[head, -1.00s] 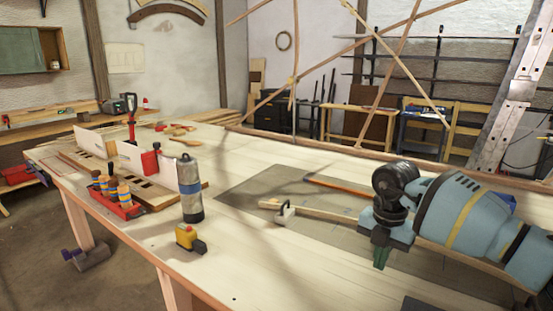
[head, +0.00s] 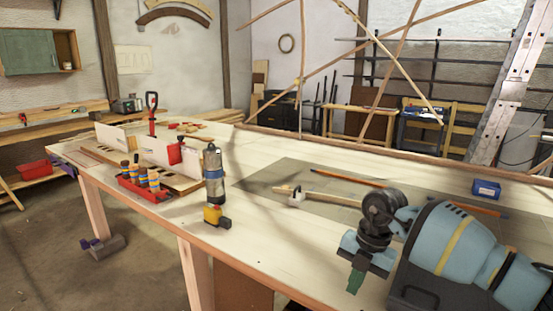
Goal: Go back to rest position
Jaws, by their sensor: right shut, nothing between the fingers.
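My right gripper (head: 356,278) shows at the lower right in the head view. Its green fingers point down and are shut with nothing between them. It hangs over the near part of the workbench (head: 262,217), left of my blue-grey right arm. My left gripper and left arm are not in view.
A dark mat (head: 260,183) lies on the bench, with a wooden lath (head: 335,199) in a small clamp (head: 297,197). A grey-blue cylinder (head: 214,175), a yellow tape measure (head: 215,216) and a red tool tray (head: 145,190) stand left. A blue box (head: 486,189) sits at the right.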

